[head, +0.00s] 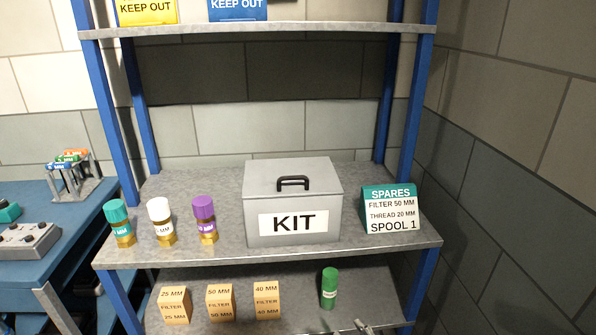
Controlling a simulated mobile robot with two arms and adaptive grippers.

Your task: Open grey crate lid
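The grey crate (259,209) stands on the middle shelf, with a white label reading KIT on its front. Its flat grey lid (262,177) is closed and has a black handle (293,182) on top. The lid lies level on the crate, and the inside is hidden. Neither gripper can be made out in the head view, and nothing touches the crate or its handle.
Teal (117,214), white (159,212) and purple (204,211) capped brass fittings stand left of the crate. A SPARES sign (391,209) stands close to its right. The upper shelf (330,28) runs above. A small grey metallic thing (365,328), unclear, is cut off at the bottom edge.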

